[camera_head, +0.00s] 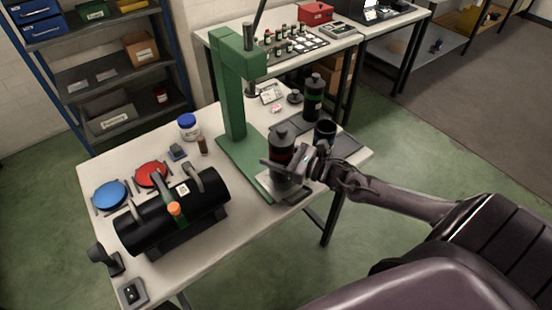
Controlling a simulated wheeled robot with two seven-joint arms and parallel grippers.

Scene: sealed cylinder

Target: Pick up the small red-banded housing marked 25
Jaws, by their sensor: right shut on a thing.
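The red-banded housing (281,141) is a dark cylinder with a narrow neck on top and a thin red band. It stands upright at the front of the green press on the white table. My right gripper (277,163) reaches in from the right and is shut on the housing at its middle; the fingers cover part of its side. Any number on it is too small to read. A taller green-banded black housing (313,97) stands behind it to the right. My left gripper is not in view.
The green press (234,100) rises just left of the housing. A dark open cup (325,131) stands close to my right gripper. A black horizontal cylinder (172,215), red dish (151,174) and blue dish (111,194) fill the left of the table.

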